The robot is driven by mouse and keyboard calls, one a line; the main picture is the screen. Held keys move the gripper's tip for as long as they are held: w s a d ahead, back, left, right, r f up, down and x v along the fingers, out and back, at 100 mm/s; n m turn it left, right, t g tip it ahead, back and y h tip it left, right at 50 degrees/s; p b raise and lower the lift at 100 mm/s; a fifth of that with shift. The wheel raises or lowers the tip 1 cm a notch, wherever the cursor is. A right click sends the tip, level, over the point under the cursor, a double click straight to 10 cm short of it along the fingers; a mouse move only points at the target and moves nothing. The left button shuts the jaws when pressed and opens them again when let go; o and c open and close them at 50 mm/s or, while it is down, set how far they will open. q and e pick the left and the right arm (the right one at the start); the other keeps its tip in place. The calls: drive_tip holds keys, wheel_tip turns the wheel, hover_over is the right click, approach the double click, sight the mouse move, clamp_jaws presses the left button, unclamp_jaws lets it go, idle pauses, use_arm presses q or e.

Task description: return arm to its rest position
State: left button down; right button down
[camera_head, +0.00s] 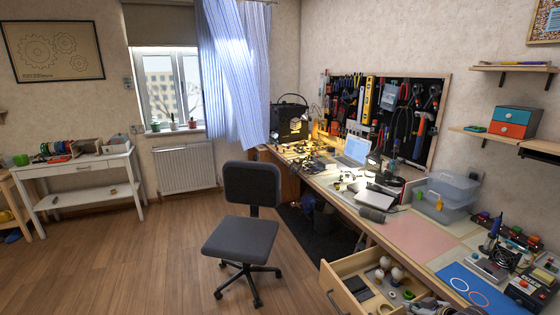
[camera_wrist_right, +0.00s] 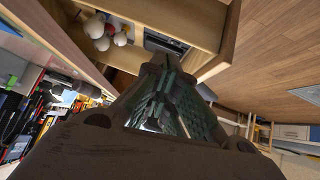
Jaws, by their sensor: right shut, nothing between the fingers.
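My right gripper (camera_wrist_right: 164,72) shows in the right wrist view, with its fingers shut and nothing held between them. In that view it appears just below the open wooden drawer, apparently clear of the things in it. In the head view the open drawer (camera_head: 338,290) juts out from under the workbench at the bottom. I cannot clearly make out the right arm in the head view. My left gripper is in neither view.
Pale round objects (camera_head: 397,273) and a dark box (camera_head: 358,289) lie in the drawer. The workbench (camera_head: 415,235) carries tools, clear bins (camera_head: 446,195) and a blue mat (camera_head: 475,288). An office chair (camera_head: 241,240) stands on open wooden floor to the left.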

drive_tip(key=s+d+f+m+g+h, duration=0.1)
drive_tip(key=s+d+f, duration=0.2)
drive_tip(key=f, duration=0.5)
drive_tip(key=s+d+f+m+h, duration=0.1)
drive_tip(key=s+d+f, duration=0.15)
drive_tip(key=f, duration=0.45)
drive_tip(key=s+f+g+h, duration=0.1)
drive_tip(key=s+f, duration=0.5)
drive_tip(key=f, duration=0.2)
drive_tip(key=s+f+g, duration=0.1)
drive_tip(key=s+f, duration=0.4)
drive_tip(key=f, duration=0.3)
drive_tip(key=s+a+f+g, duration=0.1)
drive_tip(key=s+a+f, duration=0.4)
drive_tip(key=s, duration=0.5)
drive_tip(key=s+a+f+g, duration=0.2)
drive_tip(key=s+a+f, duration=0.4)
drive_tip(key=s, duration=0.5)
drive_tip(key=s+a+f+g, duration=0.1)
drive_tip(key=s+a+f, duration=0.4)
drive_tip(key=s, duration=0.6)
wheel_tip(320, 180, down, 3)
drive_tip(key=shift+a+r+b, duration=0.1)
drive_tip(key=shift+a+b, duration=0.25)
drive_tip(key=shift+a, duration=0.05)
drive_tip(key=shift+w, duration=0.1)
